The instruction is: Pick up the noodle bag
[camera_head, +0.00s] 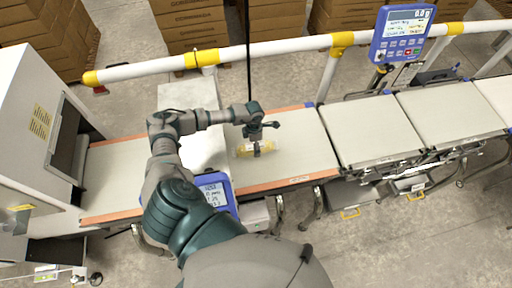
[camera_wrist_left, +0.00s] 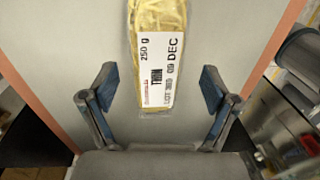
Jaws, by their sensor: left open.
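The noodle bag (camera_head: 243,151) is a clear pack of yellow noodles lying flat on the pale belt. In the left wrist view the bag (camera_wrist_left: 157,18) stands upright in the picture, with a white label reading 250 g; its top end is cut off. My right gripper is not in view.
The belt (camera_head: 305,150) has orange side edges and continues right into grey belts (camera_head: 375,130). A white machine housing (camera_head: 25,125) stands at the left. A white and yellow rail (camera_head: 275,48) runs behind, with a blue display (camera_head: 402,35). Another blue display (camera_head: 214,193) stands in front.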

